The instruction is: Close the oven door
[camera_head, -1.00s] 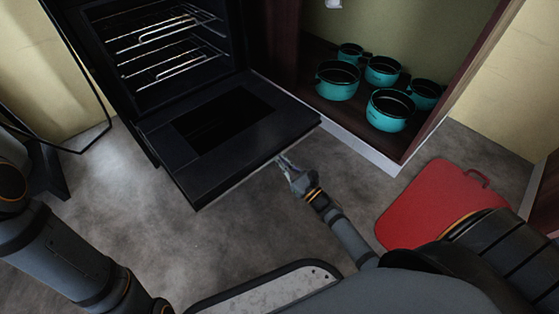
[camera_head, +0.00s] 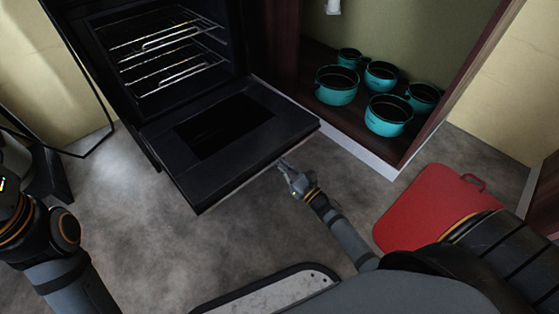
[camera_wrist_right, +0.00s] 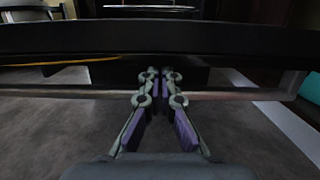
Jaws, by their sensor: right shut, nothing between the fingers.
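The oven (camera_head: 170,50) stands at the upper left with its racks showing inside. Its black door (camera_head: 160,150) is folded down open, roughly level, with a dark window in its middle. My right gripper (camera_head: 285,166) is shut and empty at the door's front edge, near its right part. In the right wrist view the closed fingers (camera_wrist_right: 158,75) point at the door's edge (camera_wrist_right: 200,40), and a handle bar (camera_wrist_right: 230,94) runs crosswise at the fingers. I cannot tell whether they touch it. My left arm shows at the lower left, but its gripper is not in view.
An open cabinet with several teal pots (camera_head: 337,84) stands right of the oven. A red board (camera_head: 425,210) lies on the floor at the right. The grey floor (camera_head: 130,215) in front of the oven is clear.

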